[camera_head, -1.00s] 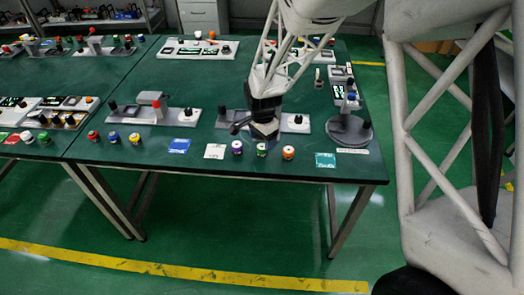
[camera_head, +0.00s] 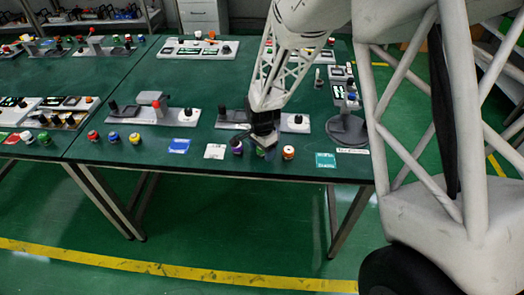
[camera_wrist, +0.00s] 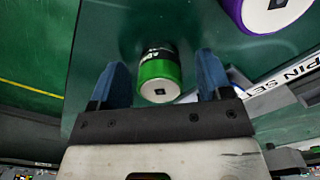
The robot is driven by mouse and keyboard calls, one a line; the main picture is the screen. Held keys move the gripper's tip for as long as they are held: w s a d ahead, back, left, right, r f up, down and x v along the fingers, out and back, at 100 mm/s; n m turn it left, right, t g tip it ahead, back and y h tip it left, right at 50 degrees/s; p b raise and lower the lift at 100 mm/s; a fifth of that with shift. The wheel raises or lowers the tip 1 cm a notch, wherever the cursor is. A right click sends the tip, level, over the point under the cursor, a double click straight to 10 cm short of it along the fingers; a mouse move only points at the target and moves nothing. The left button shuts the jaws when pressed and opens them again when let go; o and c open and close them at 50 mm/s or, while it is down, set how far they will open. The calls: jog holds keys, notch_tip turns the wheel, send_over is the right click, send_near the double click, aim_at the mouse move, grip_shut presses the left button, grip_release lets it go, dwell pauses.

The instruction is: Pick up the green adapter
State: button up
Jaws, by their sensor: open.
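The green adapter (camera_wrist: 160,70) is a short cylinder with a green and black side and a white end with a small dark square. It stands on the green table near its front edge. My gripper (camera_wrist: 160,85) is open in the wrist view, with one blue finger on each side of the adapter. I see no finger closed on it. In the head view my gripper (camera_head: 268,150) is low over the row of adapters and hides most of the green adapter (camera_head: 260,154).
A purple adapter (camera_head: 237,147) stands close on the left and an orange one (camera_head: 288,152) on the right. The purple one also shows in the wrist view (camera_wrist: 270,10). A grey fixture (camera_head: 295,123) is behind.

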dwell(0.4)
jog(key=c, duration=1.1)
jog(key=shift+r, duration=0.2)
jog(key=shift+r, duration=0.8)
jog(key=shift+s+r, duration=0.1)
jog(key=shift+r, duration=0.85)
jog(key=s+d, duration=0.2)
jog(key=s, duration=0.5)
jog(key=s+d+r, duration=0.1)
jog(key=s+d, duration=0.2)
jog(key=s, duration=0.4)
jog(key=shift+s+d, duration=0.35)
jog(key=shift+r, duration=0.1)
